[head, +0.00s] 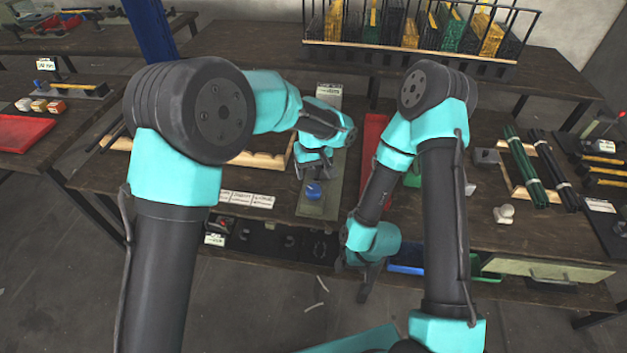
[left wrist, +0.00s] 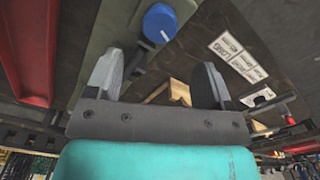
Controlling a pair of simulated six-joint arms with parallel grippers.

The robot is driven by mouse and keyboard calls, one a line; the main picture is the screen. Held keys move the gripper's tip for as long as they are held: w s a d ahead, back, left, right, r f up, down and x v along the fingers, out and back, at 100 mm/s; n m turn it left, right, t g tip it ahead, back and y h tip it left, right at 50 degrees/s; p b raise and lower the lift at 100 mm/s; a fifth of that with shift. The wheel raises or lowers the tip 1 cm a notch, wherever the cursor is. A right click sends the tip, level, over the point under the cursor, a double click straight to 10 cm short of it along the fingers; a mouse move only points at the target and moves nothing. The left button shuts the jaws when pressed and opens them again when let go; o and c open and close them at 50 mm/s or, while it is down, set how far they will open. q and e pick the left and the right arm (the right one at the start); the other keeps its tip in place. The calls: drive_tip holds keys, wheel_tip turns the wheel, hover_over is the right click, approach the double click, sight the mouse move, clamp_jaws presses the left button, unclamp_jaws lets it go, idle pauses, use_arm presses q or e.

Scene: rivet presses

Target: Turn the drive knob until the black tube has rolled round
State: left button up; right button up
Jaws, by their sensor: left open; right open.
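The blue drive knob (head: 313,190) sits on a grey-green plate (head: 308,209) at the middle of the bench. My left gripper (head: 314,172) is just behind the knob, low over the plate, open and empty. In the left wrist view the knob (left wrist: 160,23) shows beyond the spread fingers of my left gripper (left wrist: 160,68), apart from them. I cannot make out a black tube at the knob; my left arm covers part of that area. My right gripper (head: 368,283) is open and empty, hanging by the bench's front edge.
A red tray (head: 372,135) lies right of the plate. White label cards (head: 248,199) lie to its left. Green rods (head: 525,165) and black rods (head: 552,165) rest at the right. A wire rack (head: 420,50) stands at the back. A blue bin (head: 405,268) is below the bench top.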

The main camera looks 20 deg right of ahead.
use_arm(q)
wheel_tip(320, 180, up, 9)
drive_tip(key=shift+f, duration=0.2)
idle(2.3)
